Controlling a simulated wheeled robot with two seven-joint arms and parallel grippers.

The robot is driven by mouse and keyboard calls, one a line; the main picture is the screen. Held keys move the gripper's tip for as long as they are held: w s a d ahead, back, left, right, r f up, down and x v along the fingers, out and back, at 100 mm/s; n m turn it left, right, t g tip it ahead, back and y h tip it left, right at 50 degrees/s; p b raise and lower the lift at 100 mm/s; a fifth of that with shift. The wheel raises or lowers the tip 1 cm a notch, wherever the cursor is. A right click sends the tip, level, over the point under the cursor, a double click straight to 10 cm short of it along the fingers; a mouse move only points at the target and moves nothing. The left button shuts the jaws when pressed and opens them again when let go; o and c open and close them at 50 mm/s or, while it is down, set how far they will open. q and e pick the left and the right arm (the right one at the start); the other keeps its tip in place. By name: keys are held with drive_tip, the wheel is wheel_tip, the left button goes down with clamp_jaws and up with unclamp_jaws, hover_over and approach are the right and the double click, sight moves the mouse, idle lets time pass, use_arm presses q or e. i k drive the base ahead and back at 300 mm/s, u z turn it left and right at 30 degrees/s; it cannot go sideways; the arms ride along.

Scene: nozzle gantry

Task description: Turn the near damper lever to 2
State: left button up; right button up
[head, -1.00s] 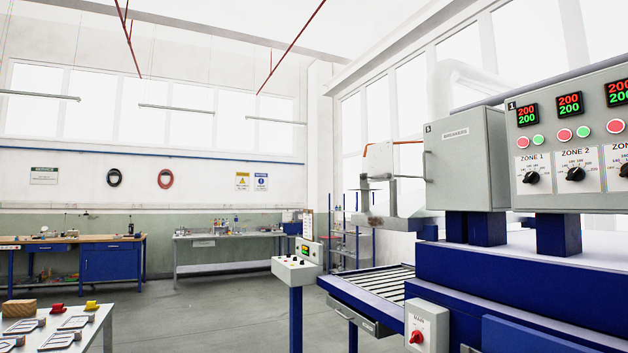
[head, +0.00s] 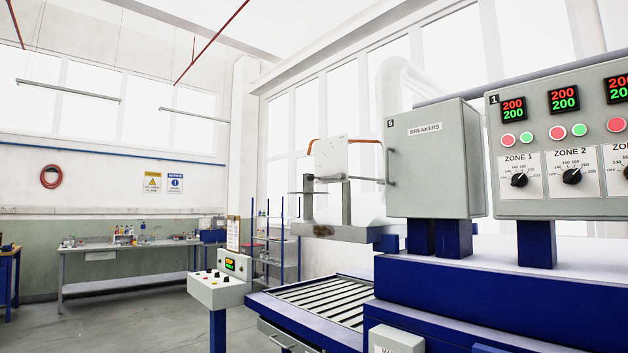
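No damper lever can be made out in the head view. A grey box marked BREAKERS (head: 436,160) stands closed on blue posts, with a handle on its left edge. To its right is a grey control panel (head: 505,210) with red and green displays and black zone knobs. Neither of my grippers shows in the view.
A roller conveyor (head: 318,300) on a blue frame runs in front of the blue machine body (head: 470,285). A small grey control console (head: 218,290) stands on a blue post at its left. A workbench (head: 125,250) lies along the back wall. Grey floor (head: 110,315) is open at the lower left.

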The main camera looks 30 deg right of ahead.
sight(310, 177)
drive_tip(key=z, duration=0.45)
drive_tip(key=i, duration=0.8)
drive_tip(key=z, duration=1.25)
drive_tip(key=i, duration=0.4)
drive_tip(key=z, duration=0.4)
